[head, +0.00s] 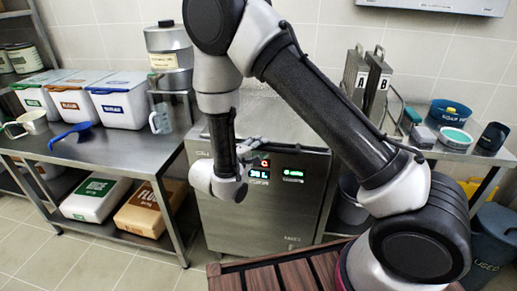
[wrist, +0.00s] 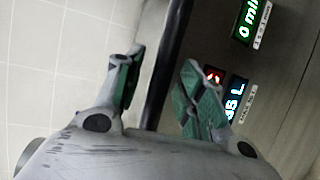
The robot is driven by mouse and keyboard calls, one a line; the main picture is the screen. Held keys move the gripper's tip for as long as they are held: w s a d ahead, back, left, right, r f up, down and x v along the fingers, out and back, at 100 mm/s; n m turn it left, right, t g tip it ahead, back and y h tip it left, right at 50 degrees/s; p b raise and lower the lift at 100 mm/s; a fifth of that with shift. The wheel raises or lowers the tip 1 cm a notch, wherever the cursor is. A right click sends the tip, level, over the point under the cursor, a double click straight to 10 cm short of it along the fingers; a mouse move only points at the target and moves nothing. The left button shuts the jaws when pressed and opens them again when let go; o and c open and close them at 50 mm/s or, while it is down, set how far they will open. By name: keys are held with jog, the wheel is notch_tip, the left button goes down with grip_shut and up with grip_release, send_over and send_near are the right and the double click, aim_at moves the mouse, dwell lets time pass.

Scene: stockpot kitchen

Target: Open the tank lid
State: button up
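The steel tank (head: 262,215) stands in the middle of the head view, with lit displays on its front; the displays also show at the right of the wrist view (wrist: 238,98). Its top (head: 270,110) is partly hidden by my arm, so the lid's state is hard to tell. My gripper (head: 256,147) is at the upper front of the tank, just above the displays. In the wrist view my gripper (wrist: 165,85) is open, with green-padded fingers apart. A dark bar (wrist: 170,55), perhaps the lid handle, runs between the fingers; I cannot tell whether they touch it.
A steel table (head: 95,150) with white bins (head: 122,105) and a blue scoop (head: 70,135) stands at left. At right, a side table holds a blue tub (head: 450,112). A wooden slatted surface (head: 275,278) is in front.

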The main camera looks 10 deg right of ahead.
jog(key=shift+c, duration=0.5)
grip_shut()
jog(key=shift+r, duration=0.1)
